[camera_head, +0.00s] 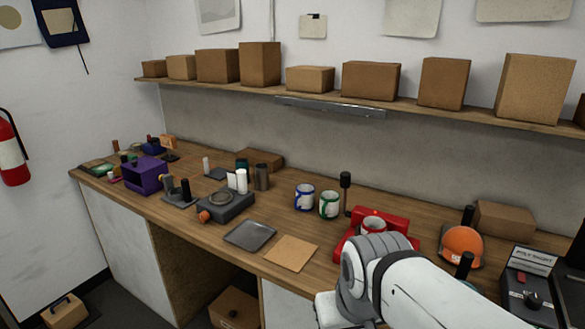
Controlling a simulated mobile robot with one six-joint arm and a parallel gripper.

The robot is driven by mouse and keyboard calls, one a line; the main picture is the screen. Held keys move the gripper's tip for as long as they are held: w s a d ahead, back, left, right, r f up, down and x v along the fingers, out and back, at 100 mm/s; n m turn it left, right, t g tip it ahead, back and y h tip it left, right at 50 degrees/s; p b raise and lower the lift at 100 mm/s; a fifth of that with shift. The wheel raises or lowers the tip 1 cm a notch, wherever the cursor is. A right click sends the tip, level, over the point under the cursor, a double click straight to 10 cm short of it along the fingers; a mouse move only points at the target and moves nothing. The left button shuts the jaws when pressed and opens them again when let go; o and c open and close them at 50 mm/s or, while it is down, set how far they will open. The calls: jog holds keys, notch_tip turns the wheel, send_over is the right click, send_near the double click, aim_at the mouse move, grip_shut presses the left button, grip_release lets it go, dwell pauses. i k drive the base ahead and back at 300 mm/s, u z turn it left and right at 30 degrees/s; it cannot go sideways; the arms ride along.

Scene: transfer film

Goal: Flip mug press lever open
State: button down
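The red mug press (398,217) stands on the right half of the workbench, partly hidden behind my arm. A white mug (373,224) sits in it; only its upper part shows. A black-knobbed upright lever (345,181) rises at the press's back left; I cannot tell how it joins the press. My arm comes in from the lower right and covers the front of the press. My gripper's fingers do not show, so I cannot see whether they touch anything.
A white mug with blue (304,197) and one with green (329,205) stand left of the press. An orange dome-shaped device (461,247) is to its right. A grey tray (249,235) and a tan square (291,253) lie front left. A shelf with boxes (370,80) hangs above.

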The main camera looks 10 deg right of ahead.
aim_at(345, 177)
jog(key=z, duration=2.6)
jog(key=k, duration=0.65)
jog(key=u, duration=1.5)
jog(key=i, duration=1)
jog(key=u, duration=0.1)
